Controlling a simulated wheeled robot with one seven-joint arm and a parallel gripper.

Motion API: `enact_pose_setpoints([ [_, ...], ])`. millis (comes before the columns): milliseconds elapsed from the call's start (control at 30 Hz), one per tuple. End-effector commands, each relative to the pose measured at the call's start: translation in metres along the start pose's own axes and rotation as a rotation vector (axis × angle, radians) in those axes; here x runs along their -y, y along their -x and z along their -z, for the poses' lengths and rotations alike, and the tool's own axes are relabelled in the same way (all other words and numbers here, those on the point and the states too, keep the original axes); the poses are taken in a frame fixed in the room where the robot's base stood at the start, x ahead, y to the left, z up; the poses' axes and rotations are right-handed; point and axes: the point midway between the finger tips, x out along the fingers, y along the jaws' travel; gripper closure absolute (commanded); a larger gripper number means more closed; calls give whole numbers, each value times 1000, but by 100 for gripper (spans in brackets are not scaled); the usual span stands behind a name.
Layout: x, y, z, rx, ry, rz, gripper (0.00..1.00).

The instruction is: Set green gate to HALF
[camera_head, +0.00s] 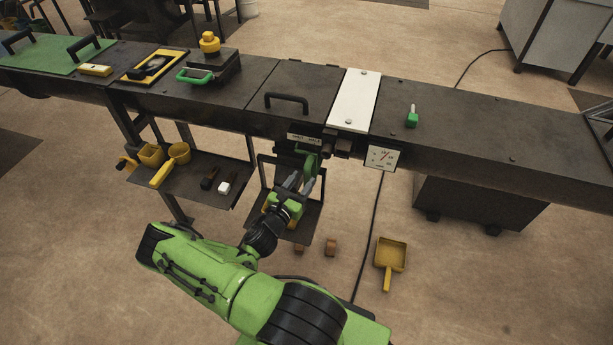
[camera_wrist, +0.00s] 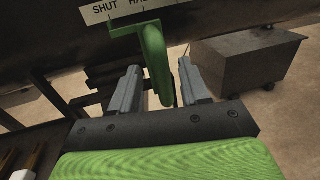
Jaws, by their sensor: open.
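The green gate handle (camera_wrist: 155,65) hangs down below the dark bench in the wrist view. Its upper part lies under a white label strip (camera_wrist: 118,8) on which SHUT and part of HALF can be read; the rest of the strip is cut off. In the head view the green gate (camera_head: 311,162) is at the bench's front edge, below the label. My gripper (camera_wrist: 158,88) is open, with one finger on each side of the green handle. I cannot tell whether either finger touches it. In the head view my gripper (camera_head: 300,183) is partly hidden by its wrist.
A white dial plate (camera_head: 382,158) is right of the gate on the bench front. A shelf (camera_head: 190,180) with yellow scoops hangs at left. A yellow dustpan (camera_head: 390,255) lies on the floor. A dark cabinet (camera_wrist: 245,65) stands at right in the wrist view.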

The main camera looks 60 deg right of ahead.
Motion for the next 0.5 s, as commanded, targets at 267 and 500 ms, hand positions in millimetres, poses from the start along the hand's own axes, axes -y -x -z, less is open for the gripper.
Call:
enact_pose_setpoints([
  [267,0,-37,0,0,-2,0,54],
  [500,0,-38,0,0,-1,0,54],
])
